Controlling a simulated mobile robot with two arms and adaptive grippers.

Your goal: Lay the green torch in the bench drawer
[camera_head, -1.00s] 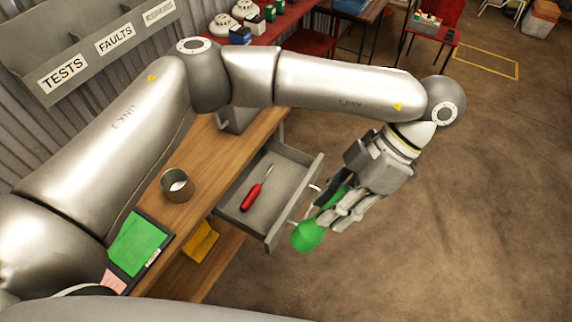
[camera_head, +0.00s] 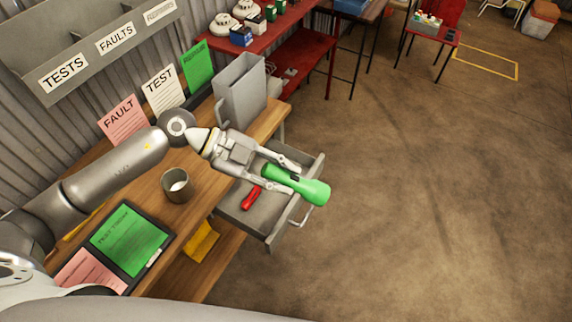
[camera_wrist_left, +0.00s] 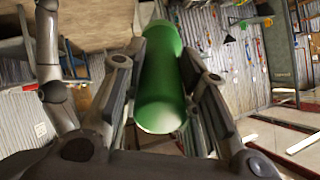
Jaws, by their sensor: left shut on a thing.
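My left gripper (camera_head: 280,175) is shut on the green torch (camera_head: 308,187). It holds the torch over the front part of the open bench drawer (camera_head: 268,232), and the torch's wide end reaches past the drawer's front edge. In the left wrist view the torch (camera_wrist_left: 163,90) lies between the two fingers. The drawer is pulled out from the wooden bench. A red screwdriver (camera_head: 251,198) lies in the drawer, partly hidden by the gripper. My right gripper is not in view.
A metal cup (camera_head: 176,185) and a dark clipboard with a green sheet (camera_head: 130,238) are on the bench. A grey file holder (camera_head: 241,90) stands at its back end.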

